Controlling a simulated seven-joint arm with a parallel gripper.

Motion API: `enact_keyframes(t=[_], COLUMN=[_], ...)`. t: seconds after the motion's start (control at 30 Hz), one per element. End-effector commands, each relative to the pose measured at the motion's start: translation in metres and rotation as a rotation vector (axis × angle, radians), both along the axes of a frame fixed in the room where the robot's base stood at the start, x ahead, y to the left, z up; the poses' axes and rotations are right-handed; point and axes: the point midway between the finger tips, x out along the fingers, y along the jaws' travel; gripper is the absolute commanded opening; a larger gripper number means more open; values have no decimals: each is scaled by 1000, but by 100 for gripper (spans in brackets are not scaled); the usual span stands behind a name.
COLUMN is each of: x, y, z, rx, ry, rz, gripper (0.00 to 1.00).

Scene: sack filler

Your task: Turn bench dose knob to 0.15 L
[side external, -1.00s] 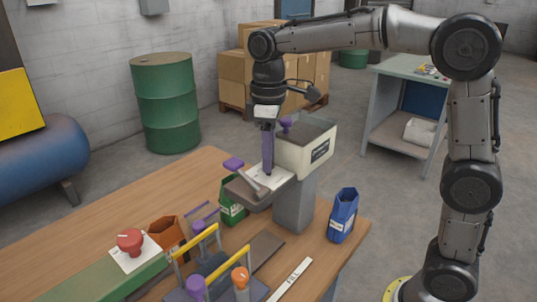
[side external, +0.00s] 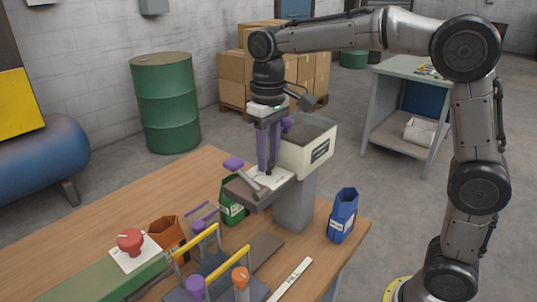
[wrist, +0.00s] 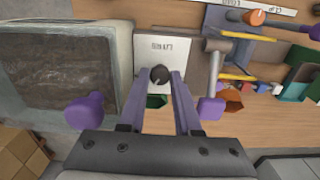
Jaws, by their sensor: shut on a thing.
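A small dark knob (wrist: 159,75) stands on a white card (wrist: 181,48) with small print that I cannot read. In the side view the card (side external: 274,181) lies on the grey ledge in front of the filler's hopper. My gripper (side external: 268,171) points straight down over the card, its two purple fingers on either side of the knob. In the wrist view my gripper (wrist: 160,74) is shut on the dark knob. The knob's pointer and setting cannot be made out. A separate red knob (side external: 130,240) sits on a white card on the green beam at lower left.
The hopper (side external: 308,152) stands close behind my gripper. A grey lever with a purple handle (side external: 233,163) is just left of it. A green sack (side external: 232,205), an orange bin (side external: 167,234) and a blue sack (side external: 342,214) stand around. Yellow rails (side external: 228,263) are in front.

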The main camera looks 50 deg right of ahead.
Motion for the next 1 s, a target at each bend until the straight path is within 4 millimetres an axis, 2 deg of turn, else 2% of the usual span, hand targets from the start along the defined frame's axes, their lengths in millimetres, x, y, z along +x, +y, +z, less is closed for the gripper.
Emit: enact_keyframes(t=[0.2,0.5,1.0], x=[0,0,0], y=[0,0,0], z=[1,1,2], rx=[1,1,1], ry=[-3,-4,-4], rz=[-197,-404,-525], gripper=[0,0,0])
